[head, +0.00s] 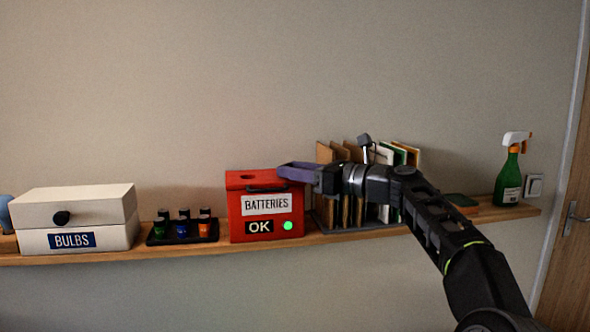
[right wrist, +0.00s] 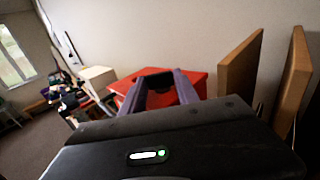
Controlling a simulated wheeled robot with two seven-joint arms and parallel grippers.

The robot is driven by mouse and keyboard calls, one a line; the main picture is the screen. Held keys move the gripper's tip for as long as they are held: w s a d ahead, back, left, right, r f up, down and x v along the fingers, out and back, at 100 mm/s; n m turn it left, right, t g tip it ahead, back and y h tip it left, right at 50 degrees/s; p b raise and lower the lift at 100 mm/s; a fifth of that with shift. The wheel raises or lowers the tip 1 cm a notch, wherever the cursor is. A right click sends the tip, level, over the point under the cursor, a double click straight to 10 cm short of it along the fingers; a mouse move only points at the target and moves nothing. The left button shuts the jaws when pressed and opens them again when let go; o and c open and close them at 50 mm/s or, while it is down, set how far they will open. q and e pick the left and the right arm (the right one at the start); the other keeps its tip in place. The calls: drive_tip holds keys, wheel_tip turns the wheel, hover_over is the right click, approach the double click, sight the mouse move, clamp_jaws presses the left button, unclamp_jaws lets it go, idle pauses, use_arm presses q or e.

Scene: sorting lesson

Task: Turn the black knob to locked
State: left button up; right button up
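My right gripper (head: 284,171) is at the red box's upper right corner. In the right wrist view its purple fingers (right wrist: 160,90) stand apart over the red box (right wrist: 198,76), with a dark part between the tips. I cannot tell whether they touch it. My left gripper is not in view.
A black tray (head: 180,238) with several small coloured items stands between the boxes. Upright folders in a rack (head: 372,225) stand right of the red box, behind my right arm. A green spray bottle (head: 510,180) is at the shelf's right end.

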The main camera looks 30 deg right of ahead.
drive_tip(key=o, duration=0.4)
drive_tip(key=shift+s+d+f, duration=0.1)
drive_tip(key=shift+s+d, duration=0.15)
drive_tip(key=shift+s, duration=0.15)
drive_tip(key=b+v, duration=0.2)
drive_tip(key=v, duration=0.5)
